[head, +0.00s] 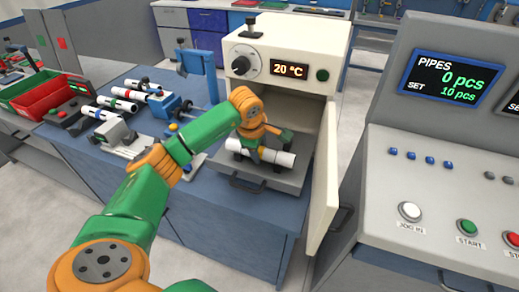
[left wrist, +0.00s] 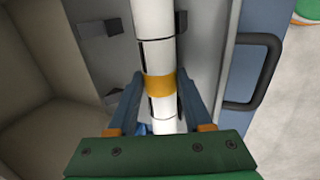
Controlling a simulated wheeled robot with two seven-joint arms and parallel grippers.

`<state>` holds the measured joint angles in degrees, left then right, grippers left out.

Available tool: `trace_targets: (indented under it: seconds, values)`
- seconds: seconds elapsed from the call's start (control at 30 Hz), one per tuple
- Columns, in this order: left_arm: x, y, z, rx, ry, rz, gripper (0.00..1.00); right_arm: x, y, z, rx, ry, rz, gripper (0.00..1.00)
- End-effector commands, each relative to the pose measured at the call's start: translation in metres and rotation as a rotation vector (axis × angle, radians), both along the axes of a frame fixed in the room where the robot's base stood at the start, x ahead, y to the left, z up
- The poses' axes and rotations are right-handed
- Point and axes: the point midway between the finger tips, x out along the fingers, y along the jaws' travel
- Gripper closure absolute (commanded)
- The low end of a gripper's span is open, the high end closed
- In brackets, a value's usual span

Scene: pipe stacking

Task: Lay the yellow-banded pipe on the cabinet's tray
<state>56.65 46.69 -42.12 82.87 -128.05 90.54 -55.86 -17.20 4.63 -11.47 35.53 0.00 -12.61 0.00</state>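The white pipe (head: 276,157) with black rings lies across the grey tray (head: 285,178) at the open cabinet (head: 290,60). Its yellow band (left wrist: 160,85) shows in the left wrist view, between my fingers. The pipe appears to lie along the tray by its small dark holders (left wrist: 101,28). In the head view my left gripper (head: 256,150) is low over the tray and hides part of the pipe. My right gripper is not in view.
The cabinet door (head: 326,180) stands open at the right of the tray. Other banded pipes (head: 125,95) lie on the blue table at the left, near a blue stand (head: 197,65) and a red bin (head: 45,95). A control console (head: 440,150) stands at the right.

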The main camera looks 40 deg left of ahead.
Motion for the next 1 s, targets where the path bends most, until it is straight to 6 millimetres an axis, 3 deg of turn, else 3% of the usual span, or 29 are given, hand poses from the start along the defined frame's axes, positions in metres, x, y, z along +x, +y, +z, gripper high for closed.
trace_targets:
  seconds: [0.03,0.1,0.43,0.73,1.0]
  values:
    - [0.000,0.000,0.000,0.000,0.000,0.000,0.35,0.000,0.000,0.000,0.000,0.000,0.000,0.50]
    - [0.000,0.000,0.000,0.000,0.000,0.000,0.17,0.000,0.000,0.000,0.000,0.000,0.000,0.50]
    - [-0.001,0.000,0.004,0.000,-0.002,0.000,0.17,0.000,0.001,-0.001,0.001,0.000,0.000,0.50]
    - [-0.020,-0.005,0.058,-0.001,-0.005,-0.001,0.17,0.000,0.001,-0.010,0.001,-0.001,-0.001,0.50]
    - [-0.025,-0.006,0.067,0.000,0.000,0.000,0.17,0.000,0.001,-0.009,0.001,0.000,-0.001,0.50]
